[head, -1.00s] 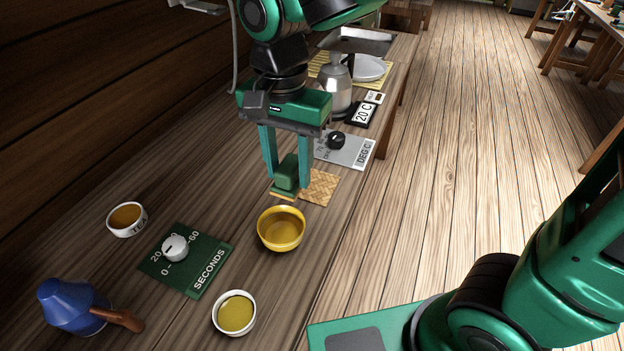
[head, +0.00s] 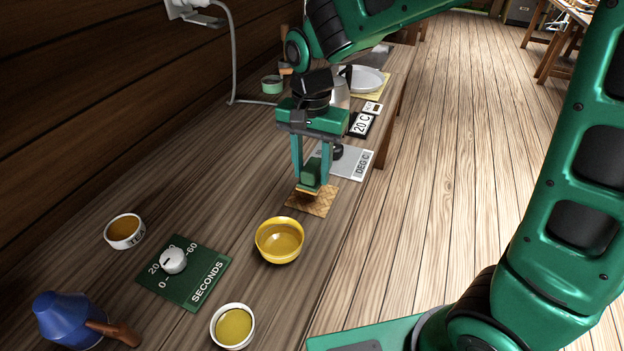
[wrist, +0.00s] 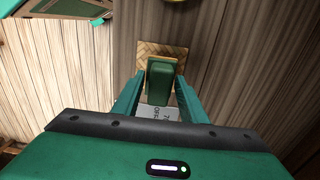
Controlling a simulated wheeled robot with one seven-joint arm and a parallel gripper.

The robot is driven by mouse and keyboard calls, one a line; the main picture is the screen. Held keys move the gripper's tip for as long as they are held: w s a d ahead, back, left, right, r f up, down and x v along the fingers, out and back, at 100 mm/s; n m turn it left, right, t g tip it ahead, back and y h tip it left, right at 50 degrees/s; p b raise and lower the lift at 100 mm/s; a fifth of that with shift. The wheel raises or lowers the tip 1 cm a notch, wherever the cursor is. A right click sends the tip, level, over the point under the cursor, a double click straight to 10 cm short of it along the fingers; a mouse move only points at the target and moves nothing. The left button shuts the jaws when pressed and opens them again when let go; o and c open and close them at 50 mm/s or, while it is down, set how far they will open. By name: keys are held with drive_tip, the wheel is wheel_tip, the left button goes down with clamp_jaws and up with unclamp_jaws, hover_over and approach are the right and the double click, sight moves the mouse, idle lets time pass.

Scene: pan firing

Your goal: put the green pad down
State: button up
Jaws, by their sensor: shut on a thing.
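The green pad (head: 312,172) is a small green block with a tan underside. My gripper (head: 312,180) is shut on it, with one finger on each side. It hangs over or on a woven tan mat (head: 320,203) on the bench; I cannot tell whether its underside touches the mat. In the wrist view the green pad (wrist: 160,80) sits between the fingertips, with the woven mat (wrist: 174,52) beneath and around its far end.
A yellow bowl (head: 279,240) stands just in front of the mat. A green SECONDS dial plate (head: 205,280), a tea cup (head: 124,231), a small yellow-filled bowl (head: 232,326) and a blue pot (head: 68,315) are nearer.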

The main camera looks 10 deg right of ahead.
sight(312, 182)
drive_tip(key=shift+w+d+f, duration=0.1)
drive_tip(key=shift+w+f, duration=0.05)
drive_tip(key=shift+f, duration=1.95)
drive_tip(key=o, duration=1.2)
drive_tip(key=shift+f, duration=0.1)
wheel_tip(312, 182, up, 12)
drive_tip(key=shift+r, duration=0.15)
drive_tip(key=shift+d, duration=0.1)
